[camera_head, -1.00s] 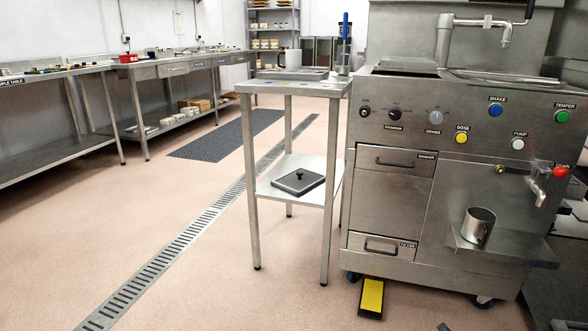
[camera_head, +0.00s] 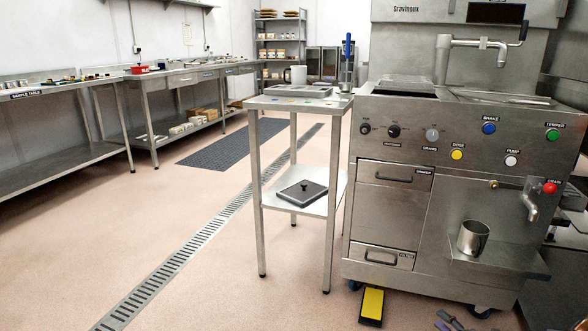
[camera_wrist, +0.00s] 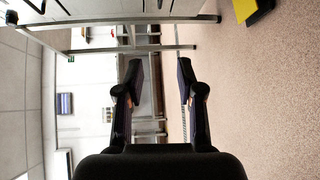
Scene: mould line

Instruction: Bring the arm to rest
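My gripper (camera_wrist: 160,82) shows in the wrist view with its two dark fingers apart and nothing between them. That view is turned on its side, with the pink floor on the right. In the head view only a small dark part of my gripper (camera_head: 447,320) shows at the bottom edge, in front of the steel machine (camera_head: 470,220). My gripper touches nothing that I can see. The rest of my arm is out of the head view.
A steel side table (camera_head: 285,103) stands left of the machine, with a dark lidded tray (camera_head: 301,190) on its lower shelf. A yellow pedal (camera_head: 372,301) lies on the floor by the machine. The floor at left is clear.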

